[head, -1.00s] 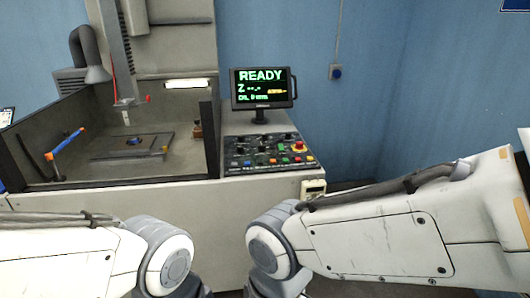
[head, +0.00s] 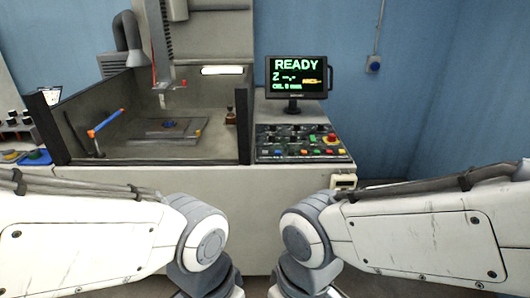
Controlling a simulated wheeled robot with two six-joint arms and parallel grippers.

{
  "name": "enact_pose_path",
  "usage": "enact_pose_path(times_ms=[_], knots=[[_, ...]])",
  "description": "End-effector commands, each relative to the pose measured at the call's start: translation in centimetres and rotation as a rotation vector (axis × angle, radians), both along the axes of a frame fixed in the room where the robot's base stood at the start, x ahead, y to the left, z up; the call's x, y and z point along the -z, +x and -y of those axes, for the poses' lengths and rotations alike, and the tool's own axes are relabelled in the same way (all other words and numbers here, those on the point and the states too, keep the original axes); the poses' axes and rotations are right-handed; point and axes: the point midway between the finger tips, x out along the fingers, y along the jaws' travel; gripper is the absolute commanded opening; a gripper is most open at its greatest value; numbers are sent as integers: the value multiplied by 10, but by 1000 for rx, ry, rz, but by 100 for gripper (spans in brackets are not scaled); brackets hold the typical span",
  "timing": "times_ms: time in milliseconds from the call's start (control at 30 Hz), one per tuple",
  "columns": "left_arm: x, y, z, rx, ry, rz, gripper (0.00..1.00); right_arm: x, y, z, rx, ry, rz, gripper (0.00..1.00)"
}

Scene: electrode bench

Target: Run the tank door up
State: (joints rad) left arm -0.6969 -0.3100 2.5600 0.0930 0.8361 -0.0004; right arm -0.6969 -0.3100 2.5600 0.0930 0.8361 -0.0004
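The machine's tank (head: 110,155) stands at the left of the head view. Its front is open between two dark posts, the left one (head: 46,128) and the right one (head: 244,125), and no raised door panel shows between them. Inside are a flat fixture plate (head: 150,132) and a blue and orange hose nozzle (head: 105,123). The control panel (head: 298,142) with several coloured buttons and a red knob is right of the tank; its labels are too small to read. Both my arms show in the foreground, but neither gripper is in view.
A monitor (head: 297,77) above the panel reads READY. The machine head (head: 162,45) hangs over the tank. A side bench with buttons (head: 22,140) is at the far left. Floor right of the machine looks clear.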

Motion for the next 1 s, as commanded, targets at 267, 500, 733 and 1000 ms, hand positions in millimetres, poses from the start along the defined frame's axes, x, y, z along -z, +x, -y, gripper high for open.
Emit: enact_pose_path(times_ms=[267,500,733,1000], knots=[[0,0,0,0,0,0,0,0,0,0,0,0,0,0],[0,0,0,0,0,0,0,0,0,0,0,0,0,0],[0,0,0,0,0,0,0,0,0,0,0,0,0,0],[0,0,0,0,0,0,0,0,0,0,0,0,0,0]])
